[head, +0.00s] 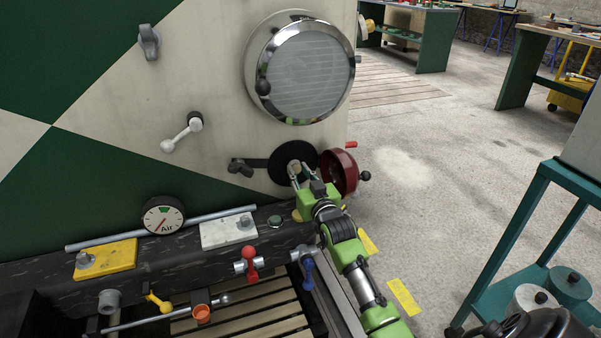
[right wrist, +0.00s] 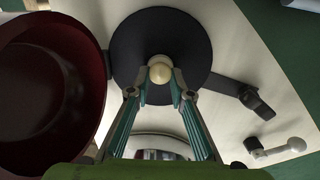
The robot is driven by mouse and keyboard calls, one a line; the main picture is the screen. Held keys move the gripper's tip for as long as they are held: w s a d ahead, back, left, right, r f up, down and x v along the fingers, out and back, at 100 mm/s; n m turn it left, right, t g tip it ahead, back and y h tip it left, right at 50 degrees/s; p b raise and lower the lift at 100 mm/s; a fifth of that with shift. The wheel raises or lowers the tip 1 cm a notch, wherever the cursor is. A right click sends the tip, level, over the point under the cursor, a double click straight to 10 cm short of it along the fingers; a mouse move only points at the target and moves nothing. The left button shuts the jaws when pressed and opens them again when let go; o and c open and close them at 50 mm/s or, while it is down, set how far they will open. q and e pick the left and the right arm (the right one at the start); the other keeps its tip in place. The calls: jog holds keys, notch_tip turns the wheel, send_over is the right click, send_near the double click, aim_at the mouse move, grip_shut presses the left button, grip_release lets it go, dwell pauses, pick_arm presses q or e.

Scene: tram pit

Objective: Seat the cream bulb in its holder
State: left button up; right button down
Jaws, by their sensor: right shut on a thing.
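The cream bulb (right wrist: 160,71) is round and pale in the right wrist view, between the fingertips of my right gripper (right wrist: 160,92). My right gripper (head: 297,173) is shut on it, in front of a dark round disc (head: 287,157) on the tram's front panel. The disc (right wrist: 178,35) lies directly behind the bulb in the right wrist view. The holder is hidden behind the bulb and fingers, so I cannot tell whether the bulb touches it. A dark red bowl-shaped cover (head: 342,170) stands open at the disc's right side. My left gripper is not in view.
A large chrome-rimmed lamp (head: 301,75) is above the disc. A black arm with a wing nut (head: 241,168) is at its left. Below is a dark beam with an air gauge (head: 163,215) and a red-handled valve (head: 250,260). A teal cart (head: 520,240) stands at right.

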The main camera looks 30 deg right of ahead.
jog(key=shift+r, duration=0.15)
jog(key=c, duration=1.8)
grip_release()
jog(key=shift+w, duration=0.1)
jog(key=shift+c, duration=0.2)
jog(key=shift+o, duration=0.3)
jog(key=shift+w, duration=0.1)
jog(key=v, duration=1.2)
jog(key=shift+a, duration=0.1)
